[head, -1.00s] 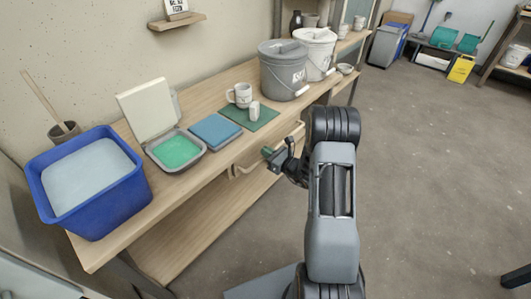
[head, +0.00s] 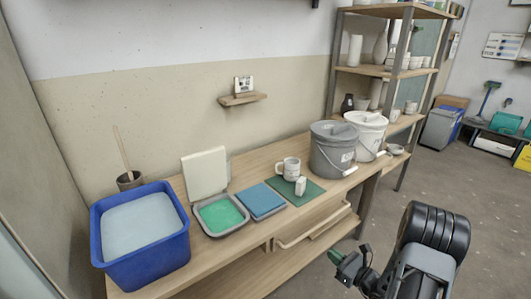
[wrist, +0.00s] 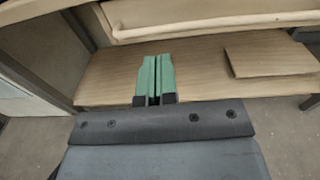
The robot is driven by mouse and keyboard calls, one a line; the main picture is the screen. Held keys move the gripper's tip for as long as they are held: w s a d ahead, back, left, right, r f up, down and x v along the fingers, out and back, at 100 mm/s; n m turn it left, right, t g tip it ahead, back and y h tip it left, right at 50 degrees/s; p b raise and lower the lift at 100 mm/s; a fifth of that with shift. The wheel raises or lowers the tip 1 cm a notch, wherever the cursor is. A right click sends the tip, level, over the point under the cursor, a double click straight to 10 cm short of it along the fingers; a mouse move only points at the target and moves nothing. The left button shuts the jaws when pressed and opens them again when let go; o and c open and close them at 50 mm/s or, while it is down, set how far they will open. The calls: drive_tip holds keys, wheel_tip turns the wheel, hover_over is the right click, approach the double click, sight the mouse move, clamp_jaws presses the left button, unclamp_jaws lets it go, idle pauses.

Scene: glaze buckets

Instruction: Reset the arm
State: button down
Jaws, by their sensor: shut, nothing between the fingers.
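My gripper (head: 346,262) is in front of the workbench (head: 215,262), low at the right of its front edge in the head view. In the wrist view its two green fingers (wrist: 154,78) lie side by side, shut with nothing between them. Behind them the wrist view shows the bench's lower wooden shelf (wrist: 200,66) and a pale handle bar (wrist: 205,27). The gripper appears apart from the bench.
On the bench stand a blue tub (head: 140,235), a green-filled tray (head: 220,215), a blue pad (head: 261,201), a mug (head: 288,169), a grey bucket (head: 332,150) and a white bucket (head: 367,133). The floor (head: 430,185) at the right is open.

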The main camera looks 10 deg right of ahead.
drive_tip(key=s+a+f+n+g+y, duration=0.2)
drive_tip(key=s+a+n+g, duration=0.2)
drive_tip(key=s+a+r+n+g+p, duration=0.5)
drive_tip(key=s+r+n+g+p, duration=0.25)
drive_tip(key=r+n+g, duration=0.3)
drive_tip(key=s+a+r+n+t+h+p, duration=0.1)
drive_tip(key=r+n+h+p, duration=0.4)
drive_tip(key=r, duration=1.1)
drive_tip(key=s+a+r+n+t+h+p, duration=0.2)
drive_tip(key=r+n+h+p, duration=0.4)
drive_tip(key=r, duration=1.1)
drive_tip(key=s+n+p, duration=0.1)
drive_tip(key=n+p, duration=0.3)
drive_tip(key=p, duration=0.1)
drive_tip(key=shift+s+a+p, duration=0.2)
drive_tip(key=shift+a+p, duration=0.1)
drive_tip(key=shift+p, duration=0.05)
